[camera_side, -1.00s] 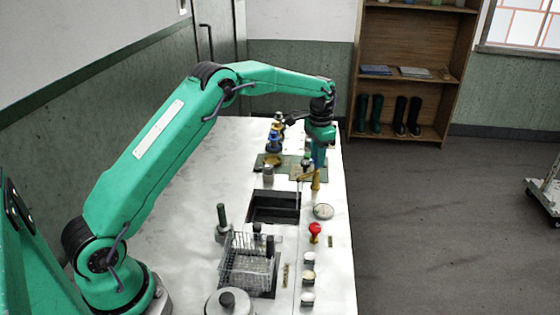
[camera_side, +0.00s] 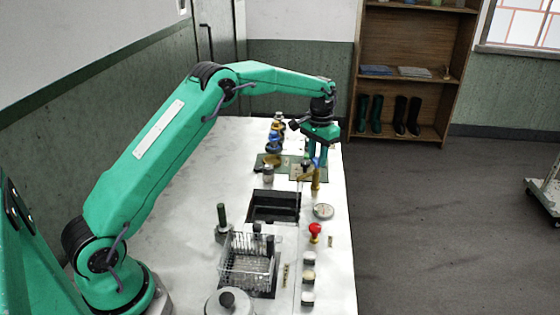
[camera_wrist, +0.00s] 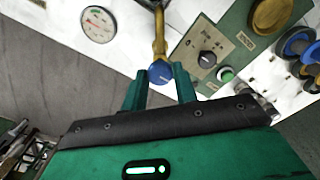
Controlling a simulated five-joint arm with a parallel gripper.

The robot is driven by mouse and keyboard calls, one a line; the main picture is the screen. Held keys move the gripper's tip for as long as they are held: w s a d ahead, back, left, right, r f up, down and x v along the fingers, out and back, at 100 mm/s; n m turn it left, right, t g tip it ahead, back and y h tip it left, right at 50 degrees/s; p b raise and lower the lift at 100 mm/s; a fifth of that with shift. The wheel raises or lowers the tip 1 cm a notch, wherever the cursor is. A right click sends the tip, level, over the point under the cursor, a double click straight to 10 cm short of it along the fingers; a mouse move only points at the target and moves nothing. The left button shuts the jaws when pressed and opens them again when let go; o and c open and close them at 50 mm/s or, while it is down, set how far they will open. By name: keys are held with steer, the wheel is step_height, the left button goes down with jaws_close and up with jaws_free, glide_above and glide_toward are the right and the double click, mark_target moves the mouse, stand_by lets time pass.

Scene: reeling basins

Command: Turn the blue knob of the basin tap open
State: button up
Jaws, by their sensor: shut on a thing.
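The brass tap (camera_side: 316,183) stands upright beside the dark basin (camera_side: 273,208) in the side view. Its blue knob (camera_wrist: 160,73) shows in the wrist view, with the brass pipe running up from it. My gripper (camera_wrist: 160,80) points down over the tap, with one green finger on each side of the knob, shut on it. In the side view my gripper (camera_side: 317,156) hides most of the knob.
A round gauge (camera_wrist: 98,24) and a panel with a black dial (camera_wrist: 207,60) and green button (camera_wrist: 226,74) flank the tap. A red knob (camera_side: 315,229) and wire rack (camera_side: 248,262) stand nearer the camera. The left worktop is largely clear.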

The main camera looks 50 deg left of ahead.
mark_target(317, 159)
steer(key=o, duration=1)
steer(key=shift+c, duration=0.2)
steer(key=shift+r, duration=0.1)
step_height(317, 159, up, 7)
steer(key=shift+r, duration=0.4)
